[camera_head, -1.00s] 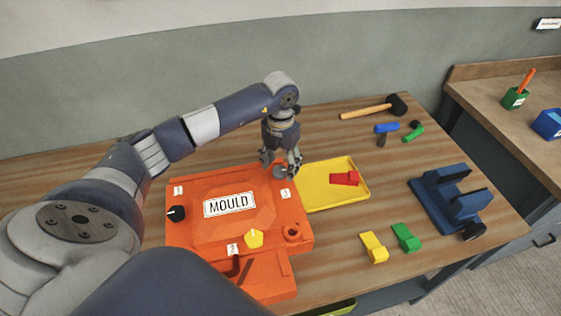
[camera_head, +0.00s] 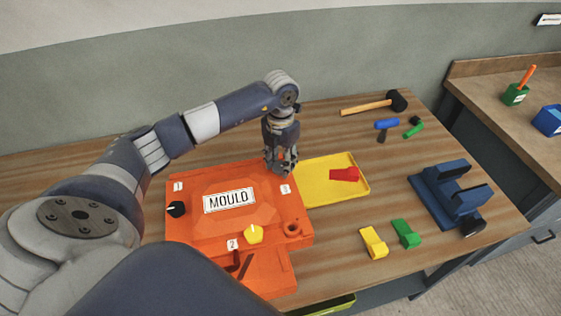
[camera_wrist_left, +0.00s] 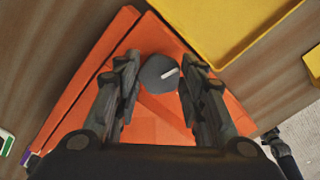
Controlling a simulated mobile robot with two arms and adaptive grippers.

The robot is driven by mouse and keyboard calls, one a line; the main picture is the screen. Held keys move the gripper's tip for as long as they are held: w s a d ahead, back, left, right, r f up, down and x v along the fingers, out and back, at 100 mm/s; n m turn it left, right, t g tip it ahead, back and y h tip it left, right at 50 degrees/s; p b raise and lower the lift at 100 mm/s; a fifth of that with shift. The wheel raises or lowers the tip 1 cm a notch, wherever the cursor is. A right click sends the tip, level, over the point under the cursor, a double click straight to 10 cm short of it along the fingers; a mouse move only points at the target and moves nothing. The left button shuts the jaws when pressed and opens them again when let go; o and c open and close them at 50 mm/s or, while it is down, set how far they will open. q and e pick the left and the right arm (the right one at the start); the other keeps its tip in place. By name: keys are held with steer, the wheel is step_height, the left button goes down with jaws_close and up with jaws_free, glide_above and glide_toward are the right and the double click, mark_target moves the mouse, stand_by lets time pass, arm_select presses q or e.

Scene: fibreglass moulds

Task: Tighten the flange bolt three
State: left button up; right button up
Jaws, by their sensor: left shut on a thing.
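The orange mould (camera_head: 185,225) lies on the bench with a MOULD plate and labels 1, 2 and 3. Flange bolt three, a dark grey round knob with a white line (camera_wrist_left: 156,70), sits at the mould's corner near label 3 (camera_head: 285,189). My left gripper (camera_head: 281,168) points down over that corner, its fingers shut on the knob's sides; it also shows in the left wrist view (camera_wrist_left: 160,80). In the head view the fingers hide the knob. A black knob (camera_head: 176,209) is by label 1 and a yellow knob (camera_head: 253,234) by label 2. My right gripper is not in view.
A yellow tray (camera_head: 325,192) holding a red piece (camera_head: 345,174) lies right beside the mould. Bare bench lies behind the tray.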

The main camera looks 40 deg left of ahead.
arm_select(q)
steer(key=m+b, duration=0.2)
steer(key=shift+f+m+b, duration=0.15)
steer(key=shift+m+b, duration=0.2)
steer(key=shift+m, duration=0.05)
steer(key=m+b, duration=0.3)
steer(key=m, duration=0.1)
steer(key=shift+m+b, duration=0.3)
steer(key=m+b, duration=0.3)
steer(key=m, duration=0.2)
steer(key=shift+d+r+m+b, duration=0.1)
steer(key=shift+r+m+b, duration=0.1)
steer(key=shift+m+b, duration=0.8)
steer(key=shift+m, duration=0.4)
steer(key=o, duration=1)
steer(key=shift+o, duration=0.2)
